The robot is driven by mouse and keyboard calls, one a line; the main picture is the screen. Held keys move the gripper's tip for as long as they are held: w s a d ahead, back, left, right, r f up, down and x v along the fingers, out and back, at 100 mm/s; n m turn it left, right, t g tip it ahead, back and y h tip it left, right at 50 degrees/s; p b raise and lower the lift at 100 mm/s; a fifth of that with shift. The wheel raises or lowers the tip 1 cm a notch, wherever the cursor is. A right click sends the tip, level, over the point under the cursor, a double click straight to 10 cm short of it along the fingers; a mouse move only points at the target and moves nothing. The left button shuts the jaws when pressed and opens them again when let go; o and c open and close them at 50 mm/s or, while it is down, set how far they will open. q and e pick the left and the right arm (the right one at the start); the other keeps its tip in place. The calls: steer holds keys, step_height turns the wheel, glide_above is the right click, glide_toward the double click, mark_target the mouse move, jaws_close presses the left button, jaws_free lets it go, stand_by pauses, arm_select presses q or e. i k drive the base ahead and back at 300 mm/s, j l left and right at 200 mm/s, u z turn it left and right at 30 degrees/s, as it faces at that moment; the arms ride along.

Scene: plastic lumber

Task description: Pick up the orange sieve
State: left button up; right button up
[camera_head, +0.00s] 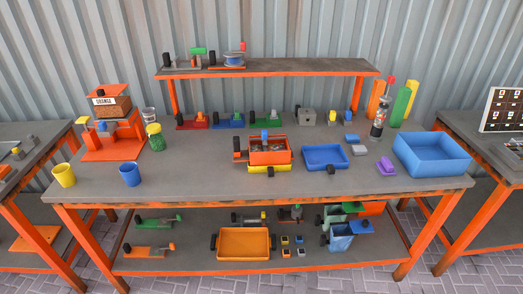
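An orange open box with dark grey bits in it (270,157), which looks like the orange sieve, is near the middle of the workbench. It sits on or just above a yellow tray (268,169), with a dark handle or knob at its left side. Whether its floor is mesh is too small to tell. A larger orange tray with dark side handles (243,257) lies on the lower shelf. Neither of my grippers is in the view.
A blue tray (325,165) stands just right of the orange box, and a large blue bin (432,154) is at the far right. A blue cup (130,175) and a yellow cup (63,175) stand at the left. The front left-centre of the workbench (195,180) is clear.

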mark_target(279, 152)
steer(key=i+j, duration=0.8)
steer(key=i+j+z, duration=0.05)
